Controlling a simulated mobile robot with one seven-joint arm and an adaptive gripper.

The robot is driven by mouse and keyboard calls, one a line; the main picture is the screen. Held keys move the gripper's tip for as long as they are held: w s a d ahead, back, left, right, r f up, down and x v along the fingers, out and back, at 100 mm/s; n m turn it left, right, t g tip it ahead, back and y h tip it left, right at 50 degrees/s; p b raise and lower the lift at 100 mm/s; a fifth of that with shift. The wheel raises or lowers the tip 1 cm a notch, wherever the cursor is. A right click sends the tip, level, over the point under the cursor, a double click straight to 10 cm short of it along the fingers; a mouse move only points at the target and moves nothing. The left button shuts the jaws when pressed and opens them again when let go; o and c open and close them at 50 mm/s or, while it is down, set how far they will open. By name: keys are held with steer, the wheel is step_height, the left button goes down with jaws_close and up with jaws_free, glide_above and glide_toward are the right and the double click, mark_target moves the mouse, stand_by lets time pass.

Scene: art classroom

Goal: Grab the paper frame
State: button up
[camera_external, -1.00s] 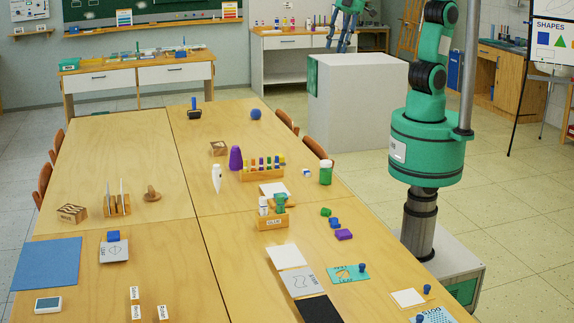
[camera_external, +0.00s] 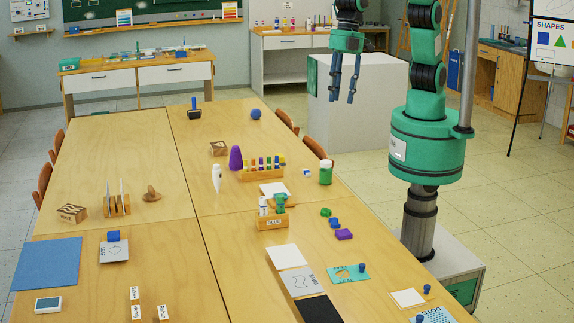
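A teal card (camera_external: 338,278) with a cut-out opening and a blue knob at its right end lies flat near the right edge of the table. It looks most like the paper frame, but its lettering is too small to read. A second teal sheet (camera_external: 446,317) with a pale pattern lies at the front right corner, partly cut off by the picture edge. My gripper (camera_external: 342,101) hangs in the air beyond the table's right side, in front of the grey block. Its two fingers point down, apart and empty, far from both cards.
White, grey and black sheets lie left of the teal card, the black one (camera_external: 318,309) nearest. The grey block (camera_external: 375,125) stands beside the table.

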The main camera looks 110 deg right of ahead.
steer(key=s+a+f+n+g, duration=0.1)
steer(key=s+a+f+n, duration=0.1)
steer(key=a+f, duration=0.75)
steer(key=s+a+f+n, duration=0.15)
steer(key=a+f, duration=0.45)
steer(key=a, duration=0.6)
steer(key=s+a+f+n, duration=0.2)
steer(key=s+a+f, duration=0.3)
steer(key=a+f, duration=0.2)
steer(key=s+a+f+n+h+p, duration=0.1)
steer(key=s+a+f, duration=0.5)
steer(key=a+f, duration=0.2)
steer(key=shift+a+f+n+g, duration=0.3)
steer(key=shift+f+n+g, duration=0.1)
steer(key=shift+f, duration=0.5)
steer(key=shift+f, duration=0.15)
glide_above(428, 286)
step_height(428, 286, down, 8)
steer(key=shift+a+f+b, duration=0.1)
steer(key=shift+f+b, duration=0.05)
steer(key=shift+b, duration=0.15)
steer(key=shift+f, duration=0.1)
steer(key=shift+f, duration=2.55)
